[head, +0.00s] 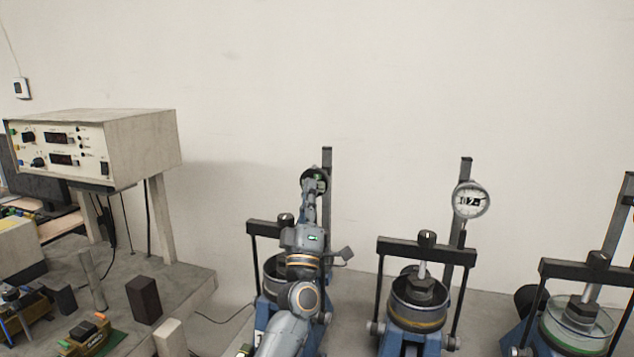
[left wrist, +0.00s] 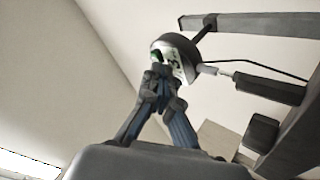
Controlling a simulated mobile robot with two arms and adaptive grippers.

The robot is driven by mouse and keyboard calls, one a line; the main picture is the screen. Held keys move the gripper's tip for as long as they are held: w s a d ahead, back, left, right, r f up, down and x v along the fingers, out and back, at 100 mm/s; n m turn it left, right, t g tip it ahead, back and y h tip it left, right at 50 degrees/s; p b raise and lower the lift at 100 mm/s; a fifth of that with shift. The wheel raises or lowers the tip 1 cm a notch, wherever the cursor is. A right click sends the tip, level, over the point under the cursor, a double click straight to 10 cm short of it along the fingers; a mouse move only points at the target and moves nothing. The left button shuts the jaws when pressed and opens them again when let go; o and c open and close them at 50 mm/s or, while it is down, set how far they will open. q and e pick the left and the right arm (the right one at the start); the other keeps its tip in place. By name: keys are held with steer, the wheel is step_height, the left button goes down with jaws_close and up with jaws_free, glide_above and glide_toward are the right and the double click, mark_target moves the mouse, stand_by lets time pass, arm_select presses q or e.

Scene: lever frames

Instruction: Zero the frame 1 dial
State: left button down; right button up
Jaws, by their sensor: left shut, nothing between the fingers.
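The leftmost lever frame (head: 327,215) in the head view has a round dial (head: 307,177) on its upright post, mostly hidden by my gripper. My left gripper (head: 311,190) reaches up in front of this dial, shut and empty. In the left wrist view the dial (left wrist: 186,60) shows a pale face, dark rim and a green patch, and my shut fingertips (left wrist: 158,80) are at its lower left edge. I cannot tell whether they touch it. The reading is not legible. My right gripper is not in view.
A middle frame (head: 454,225) carries a second round dial (head: 471,200) facing me. Another frame (head: 590,262) stands at the far right. At left, a beige control box (head: 138,145) stands over a bench (head: 190,280) with several blocks.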

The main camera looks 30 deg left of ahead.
arm_select(q)
steer(key=shift+a+r, duration=0.15)
steer(key=shift+r, duration=0.4)
stand_by(0.9)
steer(key=shift+f, duration=0.5)
steer(key=shift+d, duration=0.2)
steer(key=shift+s+d+f+p, duration=0.1)
steer(key=shift+s+d+p, duration=0.1)
steer(key=shift+s+p, duration=0.3)
steer(key=s+p, duration=0.1)
steer(key=s, duration=0.1)
steer(key=s+d, duration=0.1)
steer(key=s, duration=0.1)
steer(key=shift+s+p, duration=0.3)
steer(key=shift+p, duration=0.1)
